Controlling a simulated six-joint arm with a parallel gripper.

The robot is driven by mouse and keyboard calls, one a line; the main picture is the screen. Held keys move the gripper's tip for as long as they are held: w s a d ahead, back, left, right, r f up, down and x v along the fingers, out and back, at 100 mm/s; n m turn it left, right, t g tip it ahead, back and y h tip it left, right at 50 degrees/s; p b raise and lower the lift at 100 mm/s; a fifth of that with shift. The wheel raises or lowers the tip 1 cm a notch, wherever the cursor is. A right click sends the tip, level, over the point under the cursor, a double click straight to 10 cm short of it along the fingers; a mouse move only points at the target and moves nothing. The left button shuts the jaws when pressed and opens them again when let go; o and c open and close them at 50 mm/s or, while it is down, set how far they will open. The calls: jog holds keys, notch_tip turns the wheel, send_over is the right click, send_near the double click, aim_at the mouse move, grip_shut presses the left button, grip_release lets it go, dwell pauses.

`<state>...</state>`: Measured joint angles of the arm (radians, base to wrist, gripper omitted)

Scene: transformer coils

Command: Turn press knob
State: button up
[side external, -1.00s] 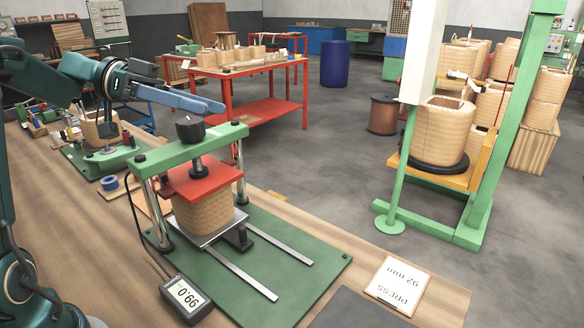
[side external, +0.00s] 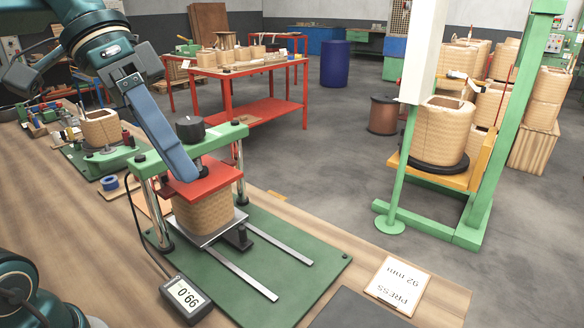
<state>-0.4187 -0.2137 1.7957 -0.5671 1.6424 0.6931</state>
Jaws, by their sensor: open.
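The press knob (side external: 190,129) is a black round cap on top of the press's green crossbeam (side external: 222,133). Below the beam, a red plate (side external: 215,178) rests on a tan wound coil (side external: 203,214). The display (side external: 186,296) in front reads 99.0, upside down in the picture. My gripper (side external: 183,173) is open, its long blue fingers pointing steeply down and right. In the picture the fingers pass left of the knob and cover part of the crossbeam and the red plate. They look apart from the knob; their depth is hard to judge.
A card (side external: 397,284) reading "PRESS 92 mm" lies at the right on the bench (side external: 292,213). Two metal rails (side external: 280,243) run across the green base (side external: 315,258). Another fixture with a coil (side external: 101,128) stands behind left. A green stand (side external: 478,218) is beyond the bench.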

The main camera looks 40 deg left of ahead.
jog(key=s+f+n+y, duration=0.3)
jog(key=f, duration=0.8)
jog(key=shift+s+a+t, duration=0.25)
jog(key=shift+s+t, duration=0.05)
jog(key=shift+t, duration=0.1)
jog(key=shift+r, duration=0.1)
